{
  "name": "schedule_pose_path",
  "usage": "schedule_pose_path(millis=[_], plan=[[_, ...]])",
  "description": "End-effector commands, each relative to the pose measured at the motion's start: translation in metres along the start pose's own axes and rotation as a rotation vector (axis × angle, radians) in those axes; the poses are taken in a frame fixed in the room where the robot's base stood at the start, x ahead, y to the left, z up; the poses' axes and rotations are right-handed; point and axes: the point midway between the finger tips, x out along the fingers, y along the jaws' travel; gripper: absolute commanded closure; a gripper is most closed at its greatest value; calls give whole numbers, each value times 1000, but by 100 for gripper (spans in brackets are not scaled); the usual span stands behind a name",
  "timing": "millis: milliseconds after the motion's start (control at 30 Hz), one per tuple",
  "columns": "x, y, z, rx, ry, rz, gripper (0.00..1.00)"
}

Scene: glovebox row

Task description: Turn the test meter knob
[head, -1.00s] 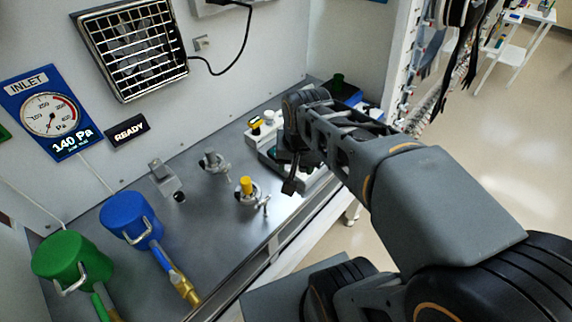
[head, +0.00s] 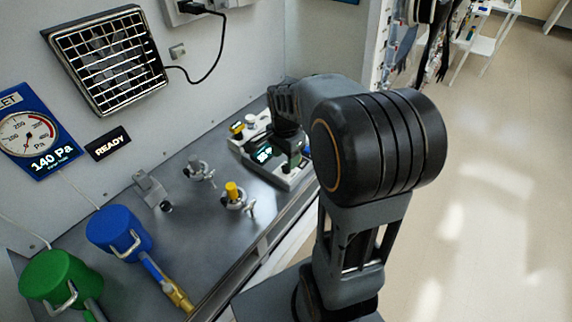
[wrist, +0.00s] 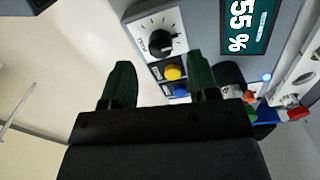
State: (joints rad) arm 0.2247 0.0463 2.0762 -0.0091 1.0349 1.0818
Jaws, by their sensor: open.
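The test meter (head: 247,147) is a pale box at the far end of the grey bench, with a lit green display (head: 263,155). In the wrist view its black knob (wrist: 161,42) sits on a white dial with a pale pointer line. A yellow button (wrist: 173,72) and a blue button (wrist: 181,90) lie below the knob. My gripper (wrist: 162,66) is open, its dark green fingers apart, with the knob beyond and roughly between the tips, apart from them.
A grey clamp fitting (head: 197,168) and a yellow-topped fitting (head: 233,194) stand on the bench before the meter. Blue (head: 119,232) and green (head: 60,278) canisters are nearer left. A vent grille (head: 108,60) and a READY sign (head: 107,143) are on the wall. Open floor lies right.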

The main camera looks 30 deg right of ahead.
Motion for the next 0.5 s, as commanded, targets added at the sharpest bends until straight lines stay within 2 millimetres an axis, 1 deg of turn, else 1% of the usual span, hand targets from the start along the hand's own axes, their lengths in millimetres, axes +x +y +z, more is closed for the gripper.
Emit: schedule_pose_path(millis=[33, 100, 200, 333, 500], plan=[[8, 0, 0, 0, -2, 3, 45], [18, 1, 0, 0, -1, 3, 45], [28, 0, 0, -1, -1, 2, 45], [37, 0, 0, -1, 0, 1, 45], [41, 0, 0, -1, 1, -2, 45]])
